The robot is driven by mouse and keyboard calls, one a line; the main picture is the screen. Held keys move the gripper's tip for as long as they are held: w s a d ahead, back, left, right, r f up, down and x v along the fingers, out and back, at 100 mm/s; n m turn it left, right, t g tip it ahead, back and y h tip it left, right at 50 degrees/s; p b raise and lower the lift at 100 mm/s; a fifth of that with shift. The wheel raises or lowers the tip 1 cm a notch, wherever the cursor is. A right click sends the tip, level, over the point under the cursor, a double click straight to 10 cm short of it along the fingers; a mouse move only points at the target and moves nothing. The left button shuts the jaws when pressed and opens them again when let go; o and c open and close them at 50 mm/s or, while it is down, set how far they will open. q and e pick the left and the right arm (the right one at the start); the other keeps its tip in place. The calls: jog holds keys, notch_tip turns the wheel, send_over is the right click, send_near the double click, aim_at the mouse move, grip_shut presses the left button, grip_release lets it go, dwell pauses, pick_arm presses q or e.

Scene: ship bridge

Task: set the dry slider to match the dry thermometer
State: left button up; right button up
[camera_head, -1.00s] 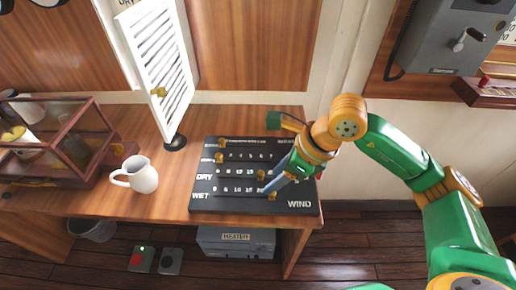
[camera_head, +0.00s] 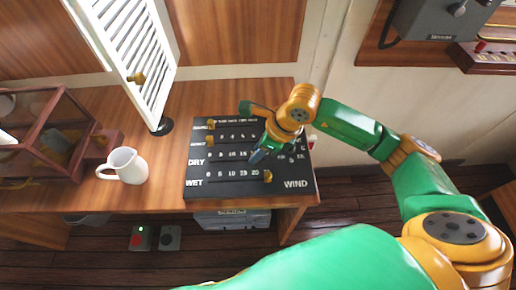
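The black slider board (camera_head: 225,190) lies on the wooden desk, with rows of white numbers and the labels DRY, WET and WIND. My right gripper (camera_head: 258,156) is low over the right part of the DRY row, fingers pointing down-left. The dry slider's knob is hidden at the fingers, and I cannot tell whether they hold it. A brass knob (camera_head: 268,176) shows in the WET row below. Two more knobs sit at the left of the upper rows. No thermometer reading is visible. My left gripper is out of view.
A white louvered door (camera_head: 130,50) on a black foot stands behind the board's left side. A white jug (camera_head: 124,166) and a glass-sided case (camera_head: 50,140) stand to the left. A grey wall box (camera_head: 430,25) hangs at upper right. My arm fills the lower right.

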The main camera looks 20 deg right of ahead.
jog(key=shift+s, duration=0.1)
grip_shut()
jog(key=shift+a, duration=0.1)
dwell(1.0)
